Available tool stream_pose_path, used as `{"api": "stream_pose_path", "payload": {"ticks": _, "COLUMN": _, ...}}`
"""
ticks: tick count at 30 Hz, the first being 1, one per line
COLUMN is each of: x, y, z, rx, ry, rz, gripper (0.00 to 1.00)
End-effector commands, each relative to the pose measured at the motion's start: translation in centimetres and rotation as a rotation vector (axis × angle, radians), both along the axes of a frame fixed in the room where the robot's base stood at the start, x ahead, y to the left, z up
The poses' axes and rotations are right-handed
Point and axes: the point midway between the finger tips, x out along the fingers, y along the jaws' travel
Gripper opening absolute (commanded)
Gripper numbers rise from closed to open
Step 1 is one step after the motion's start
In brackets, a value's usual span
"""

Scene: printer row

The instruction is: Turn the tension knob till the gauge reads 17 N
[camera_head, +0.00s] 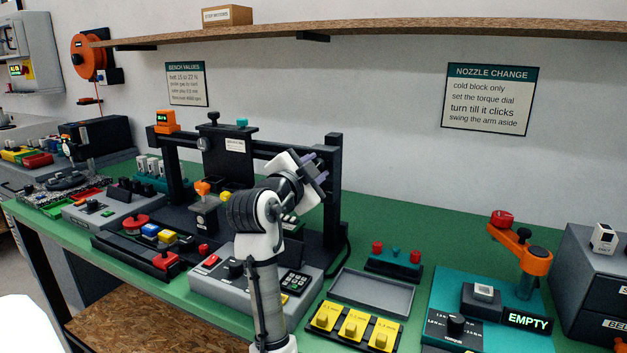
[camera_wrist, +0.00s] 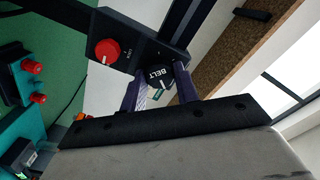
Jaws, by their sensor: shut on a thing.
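The tension knob (camera_wrist: 156,76), black and marked BELT, sits between the two fingertips of my gripper (camera_wrist: 160,80) in the wrist view. My gripper is shut on it. In the head view my gripper (camera_head: 317,169) is at the right end of the dark printer frame (camera_head: 333,200); the knob is hidden there. A small orange display (camera_head: 165,121), possibly the gauge, stands on the left top of the frame. Its green digits are too small to read.
A red knob (camera_wrist: 107,51) on a black block is close beside the tension knob. A wooden shelf (camera_head: 380,28) runs above. The green bench holds a grey control box (camera_head: 215,285), a grey tray (camera_head: 372,292) and a teal station with an orange arm (camera_head: 520,250).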

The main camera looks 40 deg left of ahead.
Motion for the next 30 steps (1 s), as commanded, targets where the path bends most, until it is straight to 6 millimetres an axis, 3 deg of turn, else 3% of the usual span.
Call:
{"api": "stream_pose_path", "payload": {"ticks": 12, "x": -0.01, "y": 0.0, "z": -0.09, "rx": 0.193, "ry": 0.047, "rz": 0.0, "gripper": 0.08}}
{"api": "stream_pose_path", "payload": {"ticks": 29, "x": 0.02, "y": -0.04, "z": 0.01, "rx": 0.221, "ry": 0.053, "rz": 0.0, "gripper": 0.08}}
{"api": "stream_pose_path", "payload": {"ticks": 30, "x": 0.02, "y": -0.04, "z": 0.01, "rx": 0.221, "ry": 0.053, "rz": 0.0, "gripper": 0.33}}
